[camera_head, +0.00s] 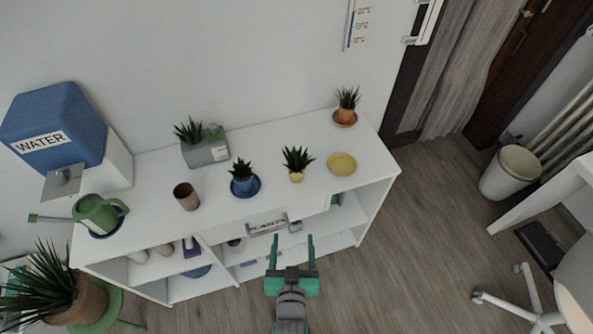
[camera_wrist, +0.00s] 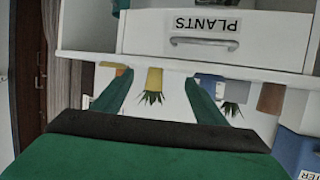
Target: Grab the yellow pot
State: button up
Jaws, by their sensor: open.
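The small yellow pot (camera_head: 297,177) holds a spiky green plant and stands upright on the white shelf top, near its front edge. In the wrist view, which is upside down, the yellow pot (camera_wrist: 154,80) appears between my two fingers, beyond the shelf's front edge. My gripper (camera_head: 292,241) is open and empty, in front of the shelf. It is apart from the pot, which lies farther back. A flat yellow saucer (camera_head: 342,164) lies on the shelf top to the right of the pot.
A dark plant in a blue pot (camera_head: 243,186) stands left of the yellow pot. A brown cup (camera_head: 186,197), grey planter (camera_head: 206,152), green watering can (camera_head: 99,213) and terracotta pot (camera_head: 346,116) share the shelf. The PLANTS drawer (camera_wrist: 211,40) sits below the top.

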send_near(299, 175)
jog(key=w, duration=0.2)
jog(key=shift+g+h, duration=0.4)
jog(key=x, duration=0.5)
jog(key=shift+w+a+f, duration=0.25)
jog(key=shift+w+f, duration=0.05)
jog(key=shift+w, duration=0.05)
jog(key=shift+a+x, duration=0.2)
jog(key=shift+x, duration=1.1)
jog(key=shift+a+x, duration=0.2)
jog(key=shift+x, duration=1.1)
jog(key=shift+w+r, duration=0.1)
jog(key=c, duration=1.3)
